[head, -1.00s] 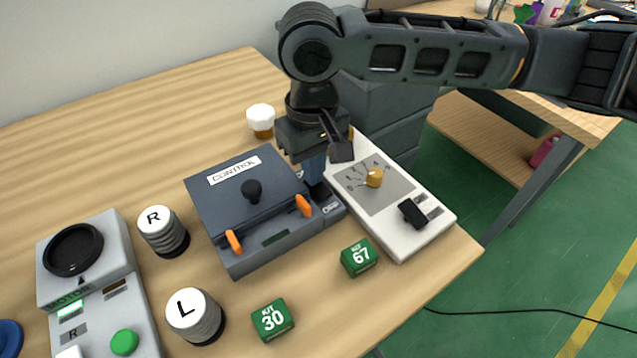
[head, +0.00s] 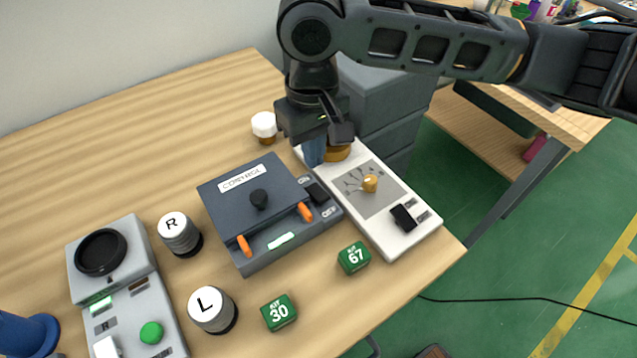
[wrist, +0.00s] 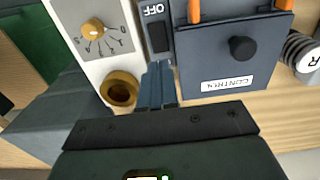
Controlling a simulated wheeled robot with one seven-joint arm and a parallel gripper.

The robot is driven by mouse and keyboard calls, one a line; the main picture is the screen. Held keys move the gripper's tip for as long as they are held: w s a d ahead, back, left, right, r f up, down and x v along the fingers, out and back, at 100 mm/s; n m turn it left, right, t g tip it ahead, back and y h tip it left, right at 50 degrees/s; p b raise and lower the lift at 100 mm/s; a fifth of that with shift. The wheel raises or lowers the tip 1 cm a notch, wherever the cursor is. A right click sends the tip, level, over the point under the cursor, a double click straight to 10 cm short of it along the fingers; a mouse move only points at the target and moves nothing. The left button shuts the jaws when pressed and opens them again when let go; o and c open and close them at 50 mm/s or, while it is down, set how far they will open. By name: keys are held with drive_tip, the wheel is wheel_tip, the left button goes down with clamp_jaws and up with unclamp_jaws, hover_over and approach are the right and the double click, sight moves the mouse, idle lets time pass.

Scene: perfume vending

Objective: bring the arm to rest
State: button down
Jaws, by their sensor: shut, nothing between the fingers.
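My gripper (head: 314,158) is shut and empty, pointing down behind the control box near its far right corner. In the wrist view the closed blue fingers (wrist: 157,86) are beside the rocker switch (wrist: 158,37) marked OFF, and I cannot tell whether they touch anything. My arm reaches in from the upper right. The dark blue control box (head: 230,198) has a closed lid with a black knob, two orange latches and a lit pale display (head: 281,240).
A white panel (head: 397,241) with a yellow dial (head: 370,183) and brass ring (wrist: 119,88) is right of the box. A white-capped jar (head: 264,125) stands behind.

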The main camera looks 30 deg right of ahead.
drive_tip(key=shift+r, duration=0.1)
idle(0.4)
drive_tip(key=a+r+t+y, duration=0.3)
drive_tip(key=a+r+y, duration=0.1)
drive_tip(key=a, duration=0.5)
drive_tip(key=w+a+r+t+y, duration=0.1)
drive_tip(key=a+r+t+y, duration=0.3)
drive_tip(key=a, duration=0.6)
drive_tip(key=a+r+t+y, duration=0.2)
drive_tip(key=a+r+y, duration=0.25)
drive_tip(key=a, duration=0.45)
drive_tip(key=s+d+f+m+t+h, duration=0.7)
drive_tip(key=s+d+f+h, duration=0.4)
drive_tip(key=s+d, duration=0.35)
drive_tip(key=s+d+n, duration=0.3)
drive_tip(key=s+d, duration=0.3)
drive_tip(key=s, duration=0.4)
drive_tip(key=s+d+f+n+g+h, duration=0.1)
drive_tip(key=s+d+n, duration=0.3)
drive_tip(key=s+d, duration=0.3)
drive_tip(key=s, duration=0.3)
drive_tip(key=shift+d, duration=0.25)
